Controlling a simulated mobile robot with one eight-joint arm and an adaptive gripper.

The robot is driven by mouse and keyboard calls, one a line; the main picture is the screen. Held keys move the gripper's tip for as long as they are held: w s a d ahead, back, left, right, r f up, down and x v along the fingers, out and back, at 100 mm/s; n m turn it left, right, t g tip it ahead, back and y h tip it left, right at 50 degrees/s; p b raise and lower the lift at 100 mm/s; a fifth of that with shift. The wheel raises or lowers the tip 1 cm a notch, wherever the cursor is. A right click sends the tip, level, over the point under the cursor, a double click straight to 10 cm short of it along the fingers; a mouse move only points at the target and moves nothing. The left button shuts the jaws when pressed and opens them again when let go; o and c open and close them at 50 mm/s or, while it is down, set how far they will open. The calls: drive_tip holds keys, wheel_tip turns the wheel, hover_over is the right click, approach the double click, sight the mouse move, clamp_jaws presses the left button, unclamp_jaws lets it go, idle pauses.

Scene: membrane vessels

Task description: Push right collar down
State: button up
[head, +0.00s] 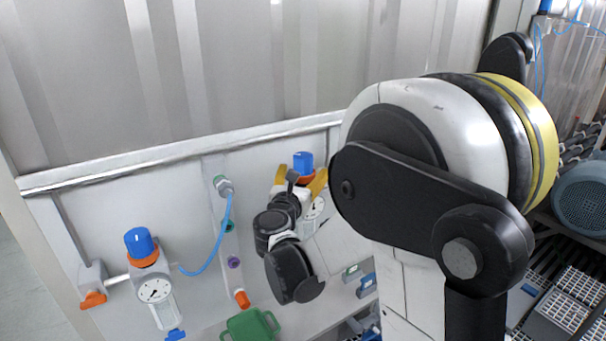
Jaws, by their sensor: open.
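The right regulator has a blue knob (303,160) on top, a thin orange collar (306,179) below it and a white round gauge (314,207) lower down. My gripper (299,180) has yellow fingers, one on each side of the regulator at about collar height. The fingers are spread. I cannot tell whether they touch the collar. My gripper's dark body and wrist hide the lower left of this regulator.
A similar left regulator (154,290) stands on the white panel, with an orange-handled valve (94,299) beside it. A blue hose (218,250) hangs from a fitting between the regulators. A green container (250,326) stands below. My arm fills the right.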

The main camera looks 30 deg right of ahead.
drive_tip(key=c, duration=1.4)
drive_tip(key=shift+f+b, duration=0.8)
drive_tip(key=shift+s+r, duration=0.1)
drive_tip(key=o, duration=1.4)
drive_tip(key=v, duration=1.2)
